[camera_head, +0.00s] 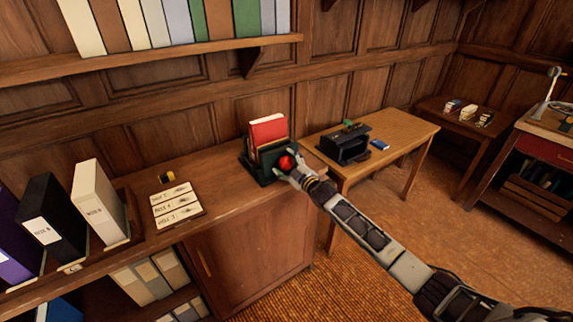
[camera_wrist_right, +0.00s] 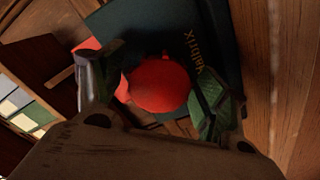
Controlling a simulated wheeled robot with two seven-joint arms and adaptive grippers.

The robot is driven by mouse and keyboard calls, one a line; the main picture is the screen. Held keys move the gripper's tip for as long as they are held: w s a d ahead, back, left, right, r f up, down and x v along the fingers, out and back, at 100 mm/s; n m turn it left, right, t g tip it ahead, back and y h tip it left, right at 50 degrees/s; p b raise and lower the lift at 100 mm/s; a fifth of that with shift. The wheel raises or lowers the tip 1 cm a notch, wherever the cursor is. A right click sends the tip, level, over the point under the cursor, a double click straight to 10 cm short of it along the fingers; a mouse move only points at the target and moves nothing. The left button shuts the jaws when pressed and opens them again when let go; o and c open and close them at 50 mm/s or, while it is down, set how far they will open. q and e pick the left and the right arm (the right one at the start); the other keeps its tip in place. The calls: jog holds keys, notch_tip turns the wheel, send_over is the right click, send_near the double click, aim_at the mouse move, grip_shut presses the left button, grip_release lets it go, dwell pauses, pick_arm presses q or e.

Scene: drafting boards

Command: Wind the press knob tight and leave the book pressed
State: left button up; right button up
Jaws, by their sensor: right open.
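The book press (camera_head: 262,172) is dark green and stands on the wooden cabinet top. The red round knob (camera_head: 287,163) is on the press's near right side. My right gripper (camera_head: 291,172) is at the knob. In the right wrist view the red knob (camera_wrist_right: 160,84) lies between the two spread fingers of my right gripper (camera_wrist_right: 152,92). Whether the fingers touch it I cannot tell. Dark green press body with gold lettering (camera_wrist_right: 165,30) shows behind the knob. My left gripper is not in view.
A side table (camera_head: 400,135) to the right holds a black box-like device (camera_head: 345,147) and a small blue object (camera_head: 379,144). A bookshelf (camera_head: 150,64) runs above.

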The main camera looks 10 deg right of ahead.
jog(key=n, duration=0.5)
jog(key=shift+b, duration=0.35)
jog(key=n, duration=0.3)
jog(key=shift+n+b, duration=0.35)
jog(key=shift+n, duration=0.05)
